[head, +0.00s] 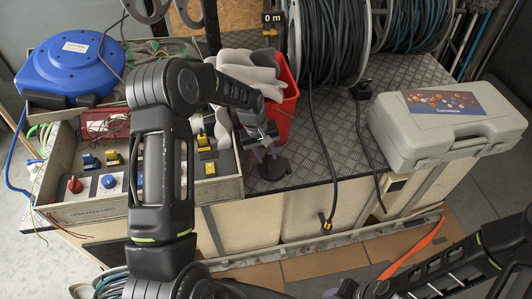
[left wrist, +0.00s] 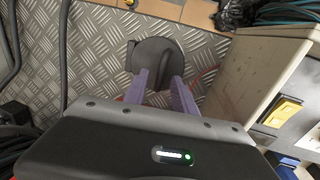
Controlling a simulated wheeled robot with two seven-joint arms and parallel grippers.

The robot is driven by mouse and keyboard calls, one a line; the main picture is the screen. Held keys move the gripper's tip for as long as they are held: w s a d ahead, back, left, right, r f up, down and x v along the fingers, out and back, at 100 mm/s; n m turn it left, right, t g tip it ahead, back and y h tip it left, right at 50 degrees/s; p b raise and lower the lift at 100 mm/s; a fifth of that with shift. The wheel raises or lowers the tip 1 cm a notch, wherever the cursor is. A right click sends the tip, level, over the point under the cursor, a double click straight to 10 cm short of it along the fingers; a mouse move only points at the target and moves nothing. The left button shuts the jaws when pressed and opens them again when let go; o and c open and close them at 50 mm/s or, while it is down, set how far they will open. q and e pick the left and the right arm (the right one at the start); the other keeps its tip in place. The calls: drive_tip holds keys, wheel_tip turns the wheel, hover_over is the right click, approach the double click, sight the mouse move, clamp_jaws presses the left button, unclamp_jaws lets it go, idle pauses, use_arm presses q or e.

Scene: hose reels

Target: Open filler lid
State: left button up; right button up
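A dark round lid (head: 273,168) lies on the diamond-plate bench top, right of the wooden switch box. It also shows in the left wrist view (left wrist: 158,52) as a flat dark disc with a small tab at its left side. My left gripper (head: 264,152) reaches down over the lid from the back. In the left wrist view its two purple fingers (left wrist: 161,77) are apart, with their tips at the lid's near part. I cannot tell whether they touch it. Part of the lid is hidden behind the fingers. My right arm shows at the lower right; its gripper is not visible.
A red bin (head: 284,105) stands close behind my left gripper. The switch box (head: 225,187) borders the lid on the left. Hose reels (head: 328,40) stand behind, and a grey case (head: 440,130) lies at right. Bare plate with a black cable (head: 322,150) lies between.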

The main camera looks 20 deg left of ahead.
use_arm(q)
clamp_jaws()
idle(0.3)
idle(1.1)
